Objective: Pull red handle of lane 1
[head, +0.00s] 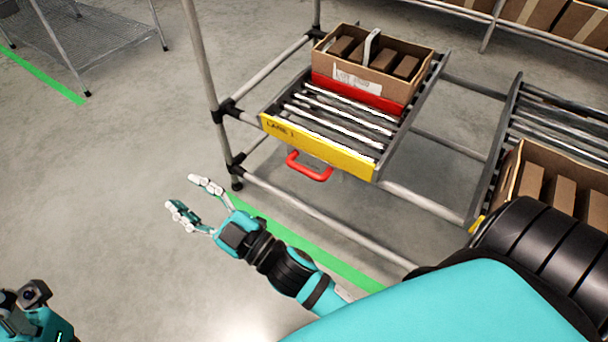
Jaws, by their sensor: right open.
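The red handle (309,167) hangs below the yellow front plate (318,147) of a roller lane. The plate carries dark lettering that seems to read "LANE 1". My right gripper (188,197) is open and empty, in front of the rack and left of the handle, apart from it. Its fingers point left, away from the handle. A teal and black part of my left arm (38,318) shows at the lower left corner; its fingers are not visible.
An open carton (372,58) with brown boxes sits on the lane behind a red bar (358,93). Another lane with a carton (565,190) is at the right. Metal posts and rails frame the rack. A green floor line (300,247) runs below. Open floor lies left.

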